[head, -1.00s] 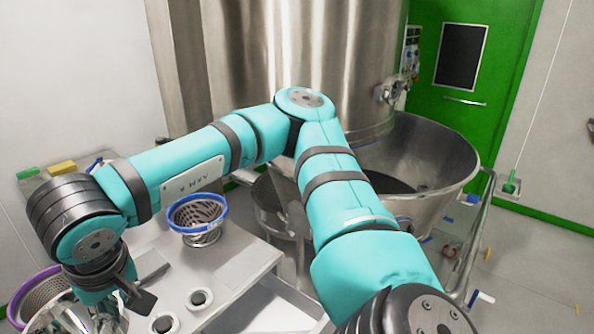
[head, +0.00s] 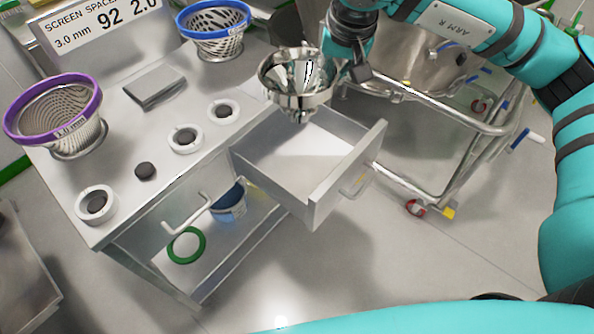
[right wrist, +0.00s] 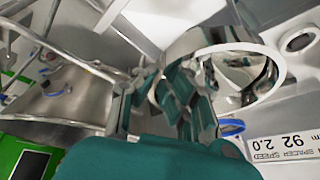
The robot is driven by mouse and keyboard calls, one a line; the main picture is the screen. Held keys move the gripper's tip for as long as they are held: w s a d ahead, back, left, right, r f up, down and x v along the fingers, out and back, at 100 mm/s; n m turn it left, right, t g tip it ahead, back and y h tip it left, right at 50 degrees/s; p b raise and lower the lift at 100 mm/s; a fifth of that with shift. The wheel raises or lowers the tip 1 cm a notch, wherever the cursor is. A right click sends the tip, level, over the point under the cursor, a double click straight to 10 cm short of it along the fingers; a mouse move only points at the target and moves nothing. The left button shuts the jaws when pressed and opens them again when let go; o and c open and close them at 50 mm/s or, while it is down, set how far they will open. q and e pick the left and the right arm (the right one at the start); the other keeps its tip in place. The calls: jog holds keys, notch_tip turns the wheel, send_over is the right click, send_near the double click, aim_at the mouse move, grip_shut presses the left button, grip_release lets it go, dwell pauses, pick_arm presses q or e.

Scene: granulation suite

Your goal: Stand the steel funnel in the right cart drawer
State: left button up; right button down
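The shiny steel funnel (head: 293,92) hangs upright, wide mouth up, above the back of the pulled-out right drawer (head: 318,205). My right gripper (head: 346,72) is at the funnel's right side and is shut on its rim. In the right wrist view the funnel (right wrist: 240,58) is beside the fingertips (right wrist: 168,98); the exact contact is partly hidden by the fingers. The drawer looks empty, and the funnel's lower end appears above its floor. My left gripper is not in view.
The cart top (head: 150,195) holds a purple-rimmed basket (head: 58,115), a blue-rimmed basket (head: 214,30), a grey block (head: 155,86) and several white rings. A blue container (head: 229,204) and green ring (head: 187,245) sit below. A railed trolley (head: 440,150) stands right of the drawer.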

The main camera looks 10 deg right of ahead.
pick_arm(q)
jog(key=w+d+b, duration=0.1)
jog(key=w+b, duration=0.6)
jog(key=b, duration=0.2)
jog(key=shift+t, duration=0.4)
pick_arm(e)
jog(key=w+d+f+m, duration=0.1)
jog(key=w+f, duration=0.1)
jog(key=f, duration=1)
jog(key=w+d+f, duration=0.2)
jog(key=f, duration=1)
jog(key=shift+m, duration=0.4)
pick_arm(q)
jog(key=shift+b, duration=0.3)
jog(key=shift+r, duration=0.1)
pick_arm(e)
jog(key=shift+f, duration=0.1)
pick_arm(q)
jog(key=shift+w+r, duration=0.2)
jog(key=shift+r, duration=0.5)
pick_arm(e)
jog(key=shift+f, duration=0.2)
jog(key=c, duration=1.5)
grip_release()
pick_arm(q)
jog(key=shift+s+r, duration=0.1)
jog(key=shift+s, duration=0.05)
